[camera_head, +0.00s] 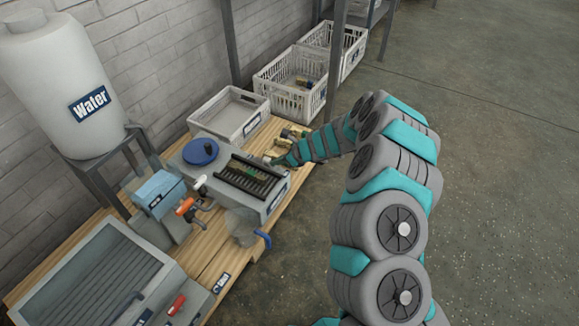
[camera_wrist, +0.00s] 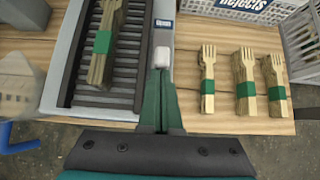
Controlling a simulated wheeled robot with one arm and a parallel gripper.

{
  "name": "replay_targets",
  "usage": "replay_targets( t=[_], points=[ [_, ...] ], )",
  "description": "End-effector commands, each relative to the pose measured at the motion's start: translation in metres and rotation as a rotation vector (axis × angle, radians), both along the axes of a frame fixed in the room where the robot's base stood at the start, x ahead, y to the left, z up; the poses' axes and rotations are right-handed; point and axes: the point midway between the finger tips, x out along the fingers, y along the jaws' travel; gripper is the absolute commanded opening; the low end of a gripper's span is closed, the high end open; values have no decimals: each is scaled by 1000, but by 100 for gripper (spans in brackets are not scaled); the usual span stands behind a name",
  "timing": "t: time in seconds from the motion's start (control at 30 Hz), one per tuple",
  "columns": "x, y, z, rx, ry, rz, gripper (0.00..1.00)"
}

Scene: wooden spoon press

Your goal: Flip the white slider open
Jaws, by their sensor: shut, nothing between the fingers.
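The white slider (camera_wrist: 162,57) is a small pale block on the right rim of a grey machine (camera_wrist: 58,62), just below a small blue label. My gripper (camera_wrist: 160,73) is shut and empty, with its green fingertips right at the slider's near end. I cannot tell whether they touch it. The fingers hide part of the rim below the slider. In the head view my gripper (camera_head: 280,161) is beside the right end of the machine (camera_head: 250,207), and the slider cannot be made out there.
A black slatted rack (camera_wrist: 118,75) holds a green-banded bundle of wooden forks (camera_wrist: 106,40). More fork bundles (camera_wrist: 245,85) lie right on the wooden table (camera_wrist: 225,122). A "Rejects" crate (camera_wrist: 240,10) stands behind. A blue lid (camera_head: 200,152) and levers are left in the head view.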

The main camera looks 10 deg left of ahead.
Motion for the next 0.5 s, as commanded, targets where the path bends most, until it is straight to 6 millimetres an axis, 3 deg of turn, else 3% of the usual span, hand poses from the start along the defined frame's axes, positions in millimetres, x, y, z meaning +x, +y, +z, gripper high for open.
replay_targets(
  t=[0.37, 0.5],
  points=[
    [1, 2, 1, 1, -3, -1, 0],
    [-1, -8, 2, 2, -1, -4, 0]
  ],
)
